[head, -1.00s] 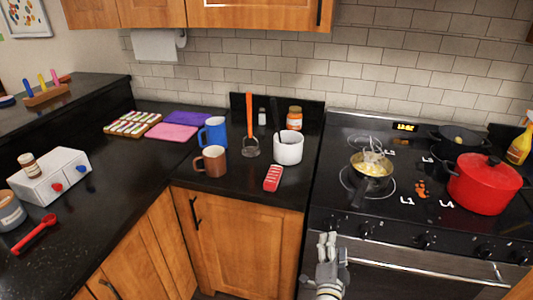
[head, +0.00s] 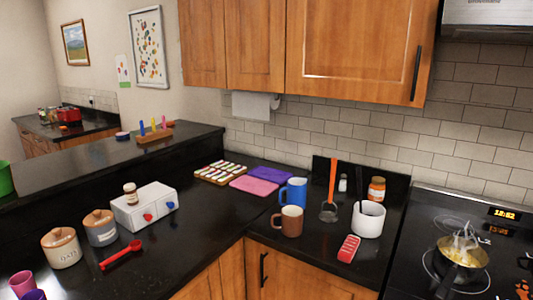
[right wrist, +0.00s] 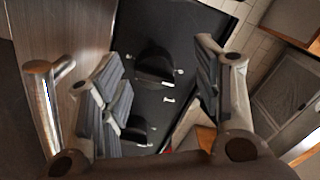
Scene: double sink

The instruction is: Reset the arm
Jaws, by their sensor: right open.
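My right gripper (right wrist: 160,95) shows in the right wrist view, its two grey padded fingers spread apart with nothing between them. Beyond the fingers is a dark panel with black knobs, apparently the stove front. Neither gripper shows in the head view now. My left gripper is in no frame.
The black counter (head: 215,245) holds a brown mug (head: 288,221), a blue mug (head: 294,191), a white pot (head: 368,220), a red-and-white item (head: 348,248), a white drawer box (head: 145,207) and a red scoop (head: 120,255). A pan (head: 460,262) sits on the stove at right.

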